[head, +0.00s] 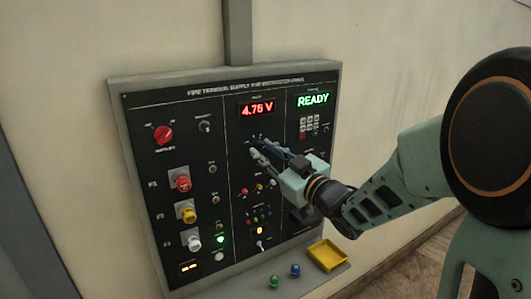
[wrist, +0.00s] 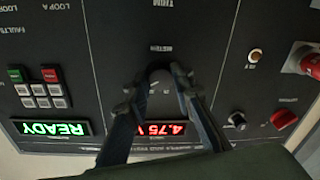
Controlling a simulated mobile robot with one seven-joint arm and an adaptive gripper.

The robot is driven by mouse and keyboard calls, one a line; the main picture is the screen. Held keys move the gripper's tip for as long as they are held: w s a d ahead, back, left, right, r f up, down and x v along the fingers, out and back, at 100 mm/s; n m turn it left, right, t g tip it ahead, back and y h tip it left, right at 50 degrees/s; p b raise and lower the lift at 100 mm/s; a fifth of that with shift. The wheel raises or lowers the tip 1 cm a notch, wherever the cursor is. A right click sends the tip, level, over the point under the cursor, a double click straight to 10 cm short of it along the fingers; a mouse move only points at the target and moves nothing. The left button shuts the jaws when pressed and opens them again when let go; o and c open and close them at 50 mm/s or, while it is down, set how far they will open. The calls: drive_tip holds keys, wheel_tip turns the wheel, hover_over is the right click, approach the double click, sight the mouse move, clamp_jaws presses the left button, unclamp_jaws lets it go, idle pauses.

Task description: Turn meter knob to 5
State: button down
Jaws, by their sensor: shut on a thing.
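The black panel (head: 165,228) stands on the wall in the head view, with a red meter display (head: 257,109) reading 4.75 V. My gripper (head: 259,150) reaches in from the right to the middle column just below this display. In the wrist view my gripper (wrist: 158,88) has its two fingers on either side of the dark, round meter knob (wrist: 160,76) and is shut on it. The knob's pointer and scale are mostly hidden by the fingers. The display (wrist: 162,130) shows upside down in the wrist view, partly covered by a finger.
A green READY display (head: 313,100) and keypad (head: 309,125) are right of the meter. A red selector knob (head: 162,134) and coloured plugs (head: 183,183) are at left. A yellow tray (head: 326,255) and two small caps (head: 295,270) sit on the ledge below.

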drive_tip(key=c, duration=1.7)
unclamp_jaws()
drive_tip(key=shift+o, duration=0.2)
drive_tip(key=v, duration=1.2)
drive_tip(key=shift+f, duration=0.15)
